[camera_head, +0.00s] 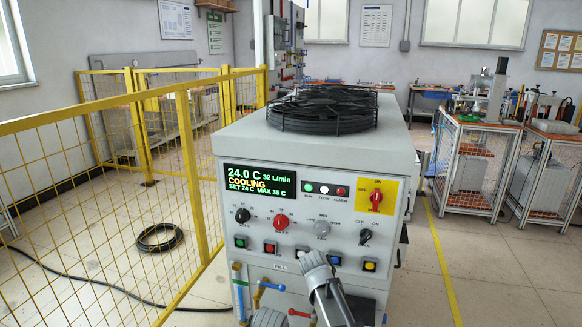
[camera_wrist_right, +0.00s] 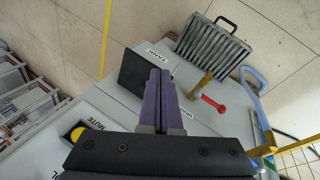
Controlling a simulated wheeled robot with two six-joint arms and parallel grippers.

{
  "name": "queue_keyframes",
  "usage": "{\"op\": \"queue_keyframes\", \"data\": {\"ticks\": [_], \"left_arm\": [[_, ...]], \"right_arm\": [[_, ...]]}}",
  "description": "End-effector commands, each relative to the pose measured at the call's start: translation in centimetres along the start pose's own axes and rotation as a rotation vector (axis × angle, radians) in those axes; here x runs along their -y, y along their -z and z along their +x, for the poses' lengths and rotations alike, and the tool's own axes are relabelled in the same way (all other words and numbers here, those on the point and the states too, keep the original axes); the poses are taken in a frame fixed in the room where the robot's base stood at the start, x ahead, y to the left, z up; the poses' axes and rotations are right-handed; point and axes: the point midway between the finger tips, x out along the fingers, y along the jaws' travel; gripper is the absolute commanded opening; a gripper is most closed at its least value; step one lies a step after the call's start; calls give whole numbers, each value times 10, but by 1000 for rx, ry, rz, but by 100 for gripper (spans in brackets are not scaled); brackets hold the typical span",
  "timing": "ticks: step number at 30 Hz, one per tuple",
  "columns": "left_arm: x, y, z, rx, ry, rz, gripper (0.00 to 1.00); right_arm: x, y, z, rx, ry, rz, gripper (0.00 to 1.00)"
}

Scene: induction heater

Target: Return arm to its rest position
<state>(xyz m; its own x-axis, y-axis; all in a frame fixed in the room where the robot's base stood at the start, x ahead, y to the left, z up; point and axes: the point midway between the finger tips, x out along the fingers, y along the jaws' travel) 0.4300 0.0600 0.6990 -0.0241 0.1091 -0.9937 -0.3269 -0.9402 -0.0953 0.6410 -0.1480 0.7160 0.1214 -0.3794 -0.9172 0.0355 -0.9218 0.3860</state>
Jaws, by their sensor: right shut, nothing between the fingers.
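My right gripper (camera_wrist_right: 160,95) shows in the right wrist view with its two purple fingers together and nothing between them. It is in front of the heater cabinet's (camera_wrist_right: 110,105) grey panel, close to the TANK and MUTE labels. I cannot tell if it touches the panel. In the head view a grey part of my arm (camera_head: 328,285) rises at the bottom centre before the chiller-like cabinet (camera_head: 215,150), covering part of its lower front. The fingers are not clear there. My left gripper is not in view.
A yellow mesh fence (camera_head: 182,170) stands left of the cabinet. A black hose coil (camera_head: 160,237) lies on the floor. Floor at right is open, with benches (camera_head: 470,165) beyond.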

Motion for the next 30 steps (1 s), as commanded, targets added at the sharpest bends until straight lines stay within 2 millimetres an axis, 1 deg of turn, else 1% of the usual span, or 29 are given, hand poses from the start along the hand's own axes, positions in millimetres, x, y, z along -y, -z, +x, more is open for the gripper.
{"op": "queue_keyframes", "data": {"ticks": [1, 3, 9, 17, 18, 20, 30], "left_arm": [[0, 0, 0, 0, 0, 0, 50], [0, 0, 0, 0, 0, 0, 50], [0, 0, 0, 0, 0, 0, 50], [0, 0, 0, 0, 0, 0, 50], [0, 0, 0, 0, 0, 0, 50], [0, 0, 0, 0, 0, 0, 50], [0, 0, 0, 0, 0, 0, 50]], "right_arm": [[-7, -31, 4, 13, 45, 11, 0], [-10, -53, 7, 25, 104, 20, 0], [-12, -108, 10, 43, 248, 45, 0], [-9, -164, 6, 43, 400, 79, 0], [-2, -158, 3, 44, 395, 55, 0], [6, -159, 0, 49, 389, 30, 0], [51, -177, -21, 70, 356, -116, 0]]}}
